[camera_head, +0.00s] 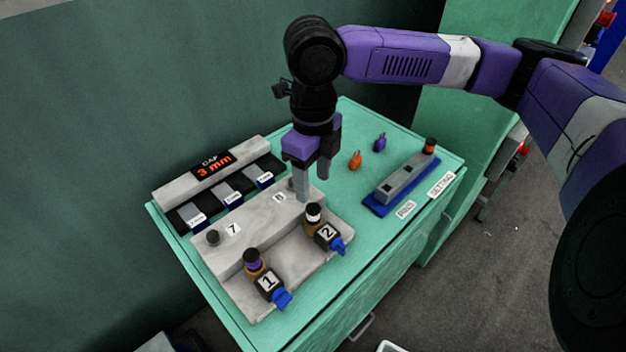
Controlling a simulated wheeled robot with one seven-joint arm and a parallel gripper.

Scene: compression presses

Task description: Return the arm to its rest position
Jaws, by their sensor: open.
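My arm, purple, white and black, reaches in from the right over the green bench (335,290). My gripper (313,183) points down with its two grey fingers apart. It hangs over the back right of a grey fixture (215,250), near a label with a digit. I cannot tell whether the fingertips touch the fixture. No held object shows between the fingers.
Two units marked 1 (268,283) and 2 (328,236), with blue levers, stand at the fixture's front. Orange (355,160) and purple (380,142) pieces and a blue tray (374,207) lie right.

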